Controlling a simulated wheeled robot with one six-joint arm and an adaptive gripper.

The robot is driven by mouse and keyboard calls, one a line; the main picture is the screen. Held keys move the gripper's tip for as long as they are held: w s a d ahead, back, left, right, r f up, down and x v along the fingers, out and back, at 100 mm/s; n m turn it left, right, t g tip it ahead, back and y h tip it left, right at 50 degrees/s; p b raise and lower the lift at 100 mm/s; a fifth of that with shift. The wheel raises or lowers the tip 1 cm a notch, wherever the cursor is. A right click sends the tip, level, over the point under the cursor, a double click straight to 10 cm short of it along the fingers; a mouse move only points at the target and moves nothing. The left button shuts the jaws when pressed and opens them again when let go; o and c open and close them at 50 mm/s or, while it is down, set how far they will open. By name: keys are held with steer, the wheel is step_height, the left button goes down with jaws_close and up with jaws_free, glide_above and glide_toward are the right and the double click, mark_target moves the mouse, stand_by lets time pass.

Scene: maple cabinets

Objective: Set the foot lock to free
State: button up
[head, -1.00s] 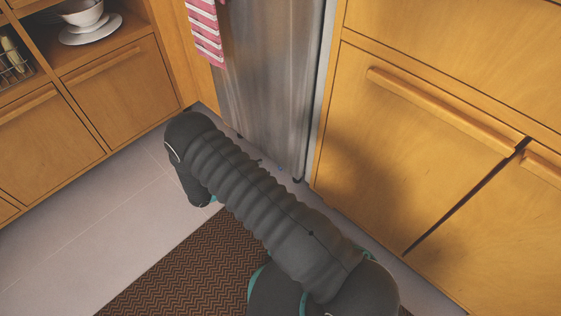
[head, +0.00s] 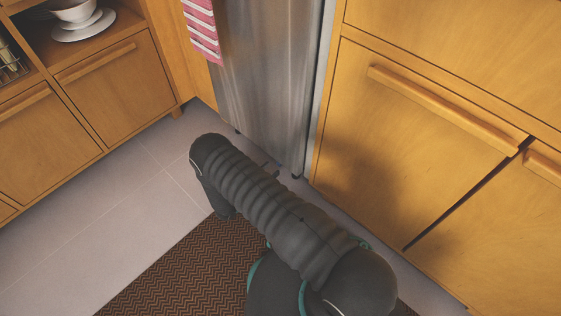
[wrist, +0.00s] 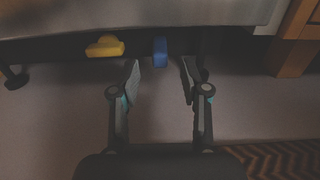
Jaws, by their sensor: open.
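In the wrist view a blue tab (wrist: 160,52) and a yellow lever (wrist: 105,46) sit side by side in the dark gap under the steel appliance (wrist: 150,15). The yellow lever lies left of the blue tab and looks wider and flatter. I cannot tell which one is the foot lock, or its setting. My gripper (wrist: 159,75) is open and empty, low over the floor, with its fingers pointing at the gap. The blue tab lies between the fingertip lines, a little beyond them; contact is not clear. The yellow lever is left of the left finger. In the head view my arm hides the gripper.
The steel appliance (head: 265,80) stands between wooden cabinets, with a striped towel (head: 202,28) at its left. A dark foot (wrist: 15,78) stands under its left end. A cabinet (head: 420,150) closes the right side. A brown mat (head: 190,270) lies on the floor; the tiles at left are clear.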

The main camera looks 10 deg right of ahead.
mark_target(278, 164)
steer(key=x, duration=0.6)
steer(key=shift+w+d, duration=0.15)
steer(key=shift+d, duration=0.05)
